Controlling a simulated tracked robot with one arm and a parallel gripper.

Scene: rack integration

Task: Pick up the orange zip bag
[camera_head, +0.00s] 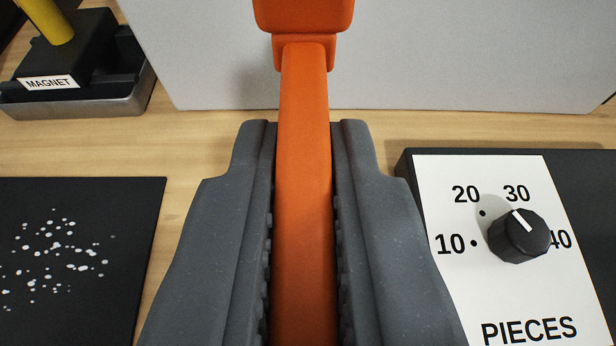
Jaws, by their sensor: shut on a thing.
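My gripper (304,130) is in the middle of the view, its two dark grey ribbed jaws on either side of an orange thing (304,200). The jaws are shut on it. This is the only orange thing in view, and I take it for the orange zip bag. It shows as a long narrow strip between the jaws, with a wider block at its far end cut off by the top edge. No zip shows, and its near end runs out of the bottom of the picture.
A grey-white panel or box (430,50) stands behind on the wooden table (190,145). At upper left is a metal tray (100,105) with a black block labelled MAGNET. A black mat with white specks (130,290) lies left. At right, a PIECES dial panel (470,290) carries a black knob (520,235).

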